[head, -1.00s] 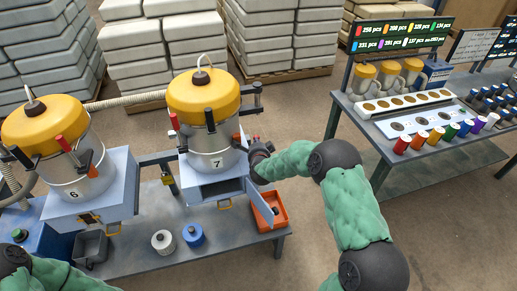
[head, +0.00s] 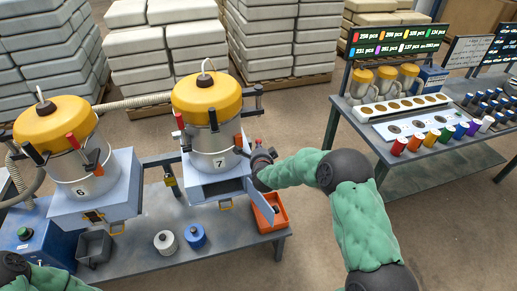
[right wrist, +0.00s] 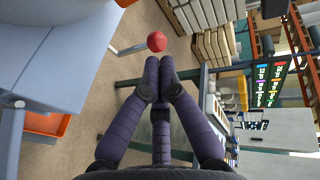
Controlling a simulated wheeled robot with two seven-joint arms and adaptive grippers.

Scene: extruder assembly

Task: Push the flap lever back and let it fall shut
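Extruder 7 (head: 212,140) has a yellow lid and a steel drum above an open blue-grey box (head: 215,188). My right gripper (head: 258,158) is at the right side of this box in the head view. A small red knob (head: 258,141), which looks like the flap lever's end, shows just beyond it. In the right wrist view a red ball-shaped knob (right wrist: 157,41) lies just past the fingertips of my right gripper (right wrist: 159,68). The fingers are together with nothing between them. Contact with the knob cannot be told. My left gripper is out of view.
An orange bin (head: 268,212) sits below the box's right side. Extruder 6 (head: 85,165) stands at the left. White and blue spools (head: 195,236) and a grey bin (head: 94,248) are on the bench. A second table (head: 420,170) is at the right, across open floor.

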